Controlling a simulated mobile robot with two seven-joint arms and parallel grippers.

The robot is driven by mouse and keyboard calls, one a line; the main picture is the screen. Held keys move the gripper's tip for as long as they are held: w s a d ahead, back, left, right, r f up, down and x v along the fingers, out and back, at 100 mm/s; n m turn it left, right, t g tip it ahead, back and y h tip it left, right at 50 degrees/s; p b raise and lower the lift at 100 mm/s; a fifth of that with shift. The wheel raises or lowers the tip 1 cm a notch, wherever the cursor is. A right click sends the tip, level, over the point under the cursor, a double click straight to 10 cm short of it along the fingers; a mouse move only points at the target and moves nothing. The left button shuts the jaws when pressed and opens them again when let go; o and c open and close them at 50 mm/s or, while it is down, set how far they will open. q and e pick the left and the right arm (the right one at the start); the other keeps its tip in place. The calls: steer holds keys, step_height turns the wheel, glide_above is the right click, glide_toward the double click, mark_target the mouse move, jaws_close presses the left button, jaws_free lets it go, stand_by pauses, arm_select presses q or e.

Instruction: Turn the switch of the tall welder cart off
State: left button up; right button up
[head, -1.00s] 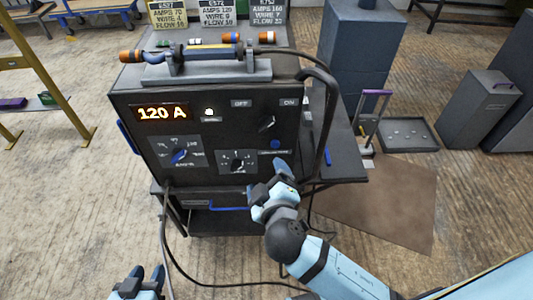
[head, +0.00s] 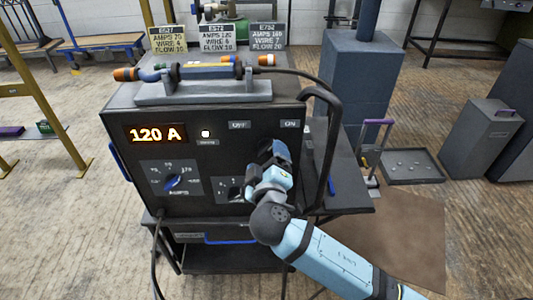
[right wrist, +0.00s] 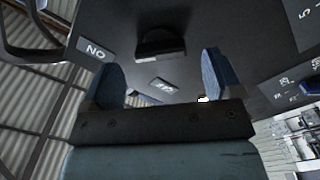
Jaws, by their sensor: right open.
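The tall welder cart (head: 120,160) stands upright in front of me, its dark panel facing me. Its display (head: 157,133) reads 120 A and a small lamp (head: 206,133) is lit. The OFF label (head: 240,125) is left of the ON label (head: 289,124). My right gripper (head: 276,152) is at the panel just below these labels and hides most of the switch in the head view. In the right wrist view the dark switch knob (right wrist: 160,42) lies ahead, between the lines of my two open fingers (right wrist: 160,75). Contact cannot be told. My left gripper is out of view.
A torch (head: 200,72) lies in a holder on the cart top, with a cable looping right. A dark handle (head: 328,140) rises beside my right gripper. A blue amps dial (head: 172,182) is at lower left. A side shelf (head: 345,195) juts out right.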

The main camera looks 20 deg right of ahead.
mark_target(266, 148)
steer(key=shift+x, duration=1.35)
steer(key=c, duration=0.9)
